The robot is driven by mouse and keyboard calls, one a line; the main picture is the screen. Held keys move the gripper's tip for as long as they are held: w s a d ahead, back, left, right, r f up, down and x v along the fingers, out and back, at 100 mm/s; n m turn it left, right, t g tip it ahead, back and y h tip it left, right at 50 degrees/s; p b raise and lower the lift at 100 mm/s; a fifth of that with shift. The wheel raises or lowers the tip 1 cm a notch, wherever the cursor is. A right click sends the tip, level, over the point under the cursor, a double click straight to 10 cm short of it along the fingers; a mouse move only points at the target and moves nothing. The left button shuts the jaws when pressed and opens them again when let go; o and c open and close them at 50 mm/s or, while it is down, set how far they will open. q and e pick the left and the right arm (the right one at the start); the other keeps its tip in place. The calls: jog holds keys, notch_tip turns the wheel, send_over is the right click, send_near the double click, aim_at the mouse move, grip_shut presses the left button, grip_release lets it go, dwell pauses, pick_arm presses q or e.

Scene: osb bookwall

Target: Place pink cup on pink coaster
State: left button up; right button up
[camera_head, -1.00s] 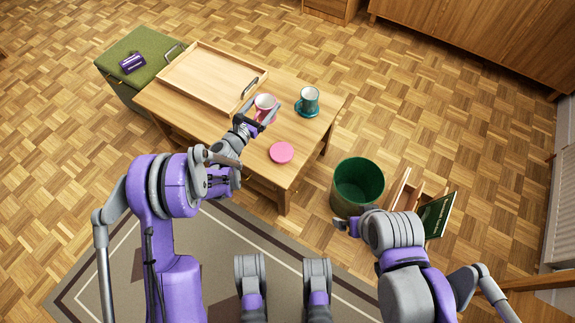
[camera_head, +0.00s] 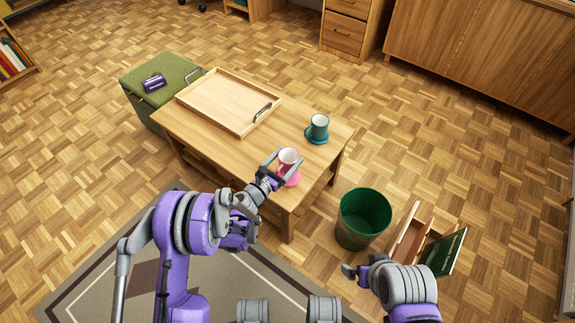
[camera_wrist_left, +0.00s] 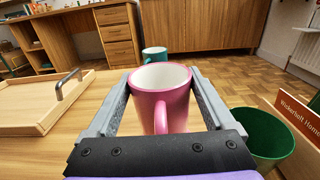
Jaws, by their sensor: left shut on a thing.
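The pink cup (camera_head: 289,158) is upright between the fingers of my left gripper (camera_head: 284,170), which is shut on it. It also shows in the left wrist view (camera_wrist_left: 162,88), its handle toward my wrist and a finger on each side. The pink coaster (camera_head: 291,181) is on the table near its front edge, directly under or just below the cup and partly hidden by cup and gripper. I cannot tell whether the cup touches it. My right gripper (camera_head: 349,271) is off the table at the lower right, apart from the cup; its fingers are too small to judge.
A teal cup (camera_head: 318,126) stands on a teal coaster (camera_head: 316,139) behind the pink cup. A wooden tray (camera_head: 215,115) lies at the table's left. A green bin (camera_head: 363,218) and an open wooden box (camera_head: 410,240) stand on the floor right of the table (camera_head: 250,155).

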aim_at(283, 170)
pick_arm(q)
jog(key=shift+f+b, duration=0.35)
jog(key=shift+f, duration=1.2)
jog(key=shift+f, duration=0.2)
jog(key=o, duration=1.4)
jog(key=shift+c, duration=0.2)
jog(key=shift+r, duration=0.2)
